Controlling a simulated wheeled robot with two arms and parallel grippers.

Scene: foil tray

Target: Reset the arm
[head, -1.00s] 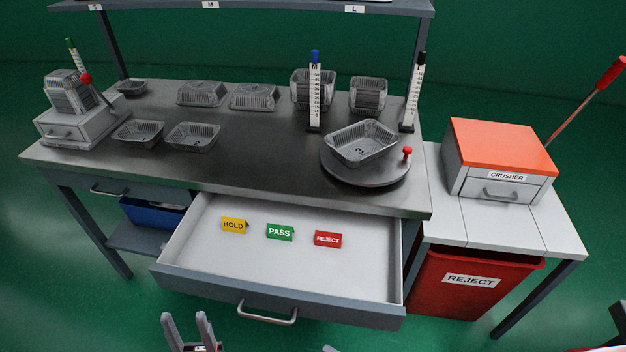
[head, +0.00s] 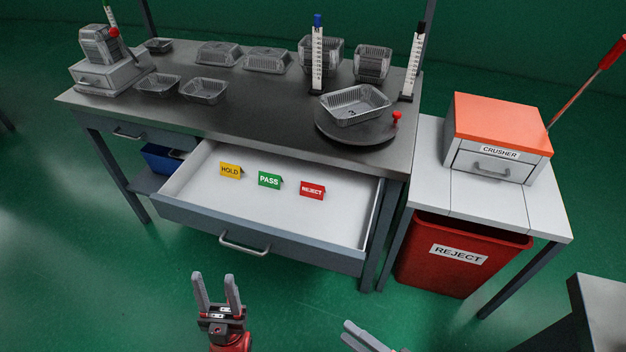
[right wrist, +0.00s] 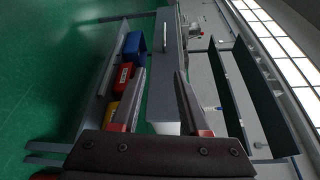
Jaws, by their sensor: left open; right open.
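My left gripper (head: 218,296) is open and empty in the head view, pointing up, in front of the open drawer and clear of it. My right gripper (head: 362,338) shows only partly at the bottom edge of the head view. In the right wrist view its two fingers (right wrist: 157,100) stand apart with nothing between them. The open drawer (head: 262,226) holds a yellow HOLD tag (head: 231,170), a green PASS tag (head: 269,180) and a red REJECT tag (head: 312,190).
The bench (head: 250,113) carries several foil trays, one on a round turntable (head: 355,130) with a red knob. A side table (head: 437,190) holds the crusher (head: 497,145) above a red REJECT bin (head: 462,252). A grey surface (head: 605,310) is at lower right. Floor before the drawer is clear.

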